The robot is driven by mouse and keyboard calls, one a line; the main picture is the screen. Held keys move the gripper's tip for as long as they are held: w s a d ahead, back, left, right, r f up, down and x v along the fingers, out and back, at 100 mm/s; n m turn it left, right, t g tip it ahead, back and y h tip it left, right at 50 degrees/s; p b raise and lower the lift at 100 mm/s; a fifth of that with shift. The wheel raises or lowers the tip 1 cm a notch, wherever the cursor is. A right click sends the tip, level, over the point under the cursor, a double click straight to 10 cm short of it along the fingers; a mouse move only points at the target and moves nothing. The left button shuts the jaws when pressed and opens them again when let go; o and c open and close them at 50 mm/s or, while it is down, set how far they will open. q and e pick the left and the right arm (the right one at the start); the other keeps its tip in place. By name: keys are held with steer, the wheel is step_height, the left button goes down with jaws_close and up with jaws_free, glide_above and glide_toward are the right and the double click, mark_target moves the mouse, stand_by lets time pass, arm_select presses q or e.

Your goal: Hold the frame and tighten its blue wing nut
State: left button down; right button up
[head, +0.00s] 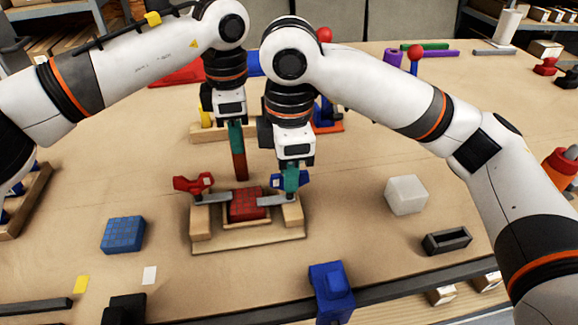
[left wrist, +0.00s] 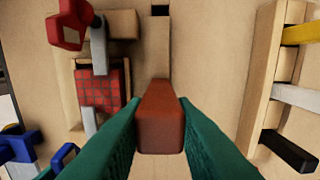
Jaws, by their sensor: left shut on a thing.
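The wooden frame (head: 250,246) stands mid-table in the head view and holds a red mosaic panel (head: 249,204). Its red wing nut (head: 193,184) is on the left post and its blue wing nut (head: 304,179) on the right post, each by a grey metal clip. My left gripper (head: 237,150) is shut on an upright red-brown handle (head: 239,168) at the frame's far side; the left wrist view shows the handle (left wrist: 160,125) between its teal fingers. My right gripper (head: 291,180) is down at the blue wing nut, whose lobes show on both sides; its finger gap is hidden.
A blue mosaic block (head: 123,235) lies to the left. A white block (head: 406,195) and a dark tray (head: 447,241) lie to the right. A blue object (head: 331,292) is at the front edge. A wooden rack (left wrist: 270,80) shows in the left wrist view.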

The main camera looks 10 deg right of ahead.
step_height(320, 180, up, 12)
stand_by(0.6)
arm_select(q)
steer(key=c, duration=1.1)
jaws_free()
step_height(320, 180, up, 12)
steer(key=shift+r, duration=0.1)
